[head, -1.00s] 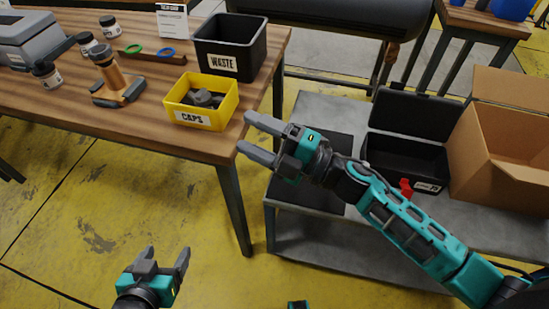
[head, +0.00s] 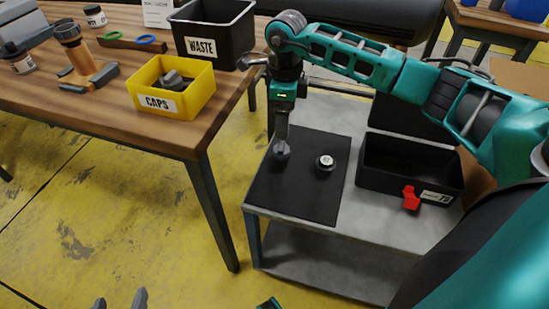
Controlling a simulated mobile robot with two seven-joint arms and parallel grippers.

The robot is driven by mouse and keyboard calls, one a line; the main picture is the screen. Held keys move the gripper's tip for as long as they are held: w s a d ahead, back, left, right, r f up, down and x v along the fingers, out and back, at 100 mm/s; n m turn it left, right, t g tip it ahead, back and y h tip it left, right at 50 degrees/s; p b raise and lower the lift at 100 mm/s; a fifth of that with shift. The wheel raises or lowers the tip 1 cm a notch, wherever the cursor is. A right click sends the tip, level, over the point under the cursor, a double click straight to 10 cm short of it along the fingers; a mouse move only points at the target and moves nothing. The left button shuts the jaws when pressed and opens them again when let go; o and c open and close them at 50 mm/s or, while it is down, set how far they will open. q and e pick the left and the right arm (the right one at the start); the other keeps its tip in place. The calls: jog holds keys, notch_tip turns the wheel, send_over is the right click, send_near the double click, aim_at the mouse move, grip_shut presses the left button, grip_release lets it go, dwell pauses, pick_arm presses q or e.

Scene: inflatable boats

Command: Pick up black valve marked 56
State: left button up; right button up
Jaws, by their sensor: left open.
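Two dark valves show on the black mat (head: 300,200) on the grey cart. One valve (head: 325,162) has a white top label whose number is too small to read surely. The other dark round valve (head: 281,153) is at the fingertips of my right gripper (head: 282,138), which points straight down over the mat. That gripper is seen edge-on, so I cannot tell whether its fingers are open or closed on the valve. My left gripper (head: 120,301) is at the bottom left edge, fingertips apart and empty, with the rest out of view.
The wooden table (head: 130,120) at left holds a yellow CAPS bin (head: 150,101) with dark pieces, a black WASTE bin (head: 203,47) and an orange-brown fitting (head: 95,74).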

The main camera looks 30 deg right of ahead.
aim_at(282, 145)
notch_tip(282, 145, down, 7)
jog(key=shift+a+r+b, duration=0.1)
jog(key=shift+r+b, duration=0.05)
jog(key=shift+b, duration=0.5)
notch_tip(282, 145, down, 5)
jog(key=shift+w+a+r+b, duration=0.1)
jog(key=shift+a+r+b, duration=0.05)
jog(key=shift+b, duration=0.65)
jog(key=shift+f, duration=0.3)
jog(key=shift+c, duration=1.2)
jog(key=c, duration=0.8)
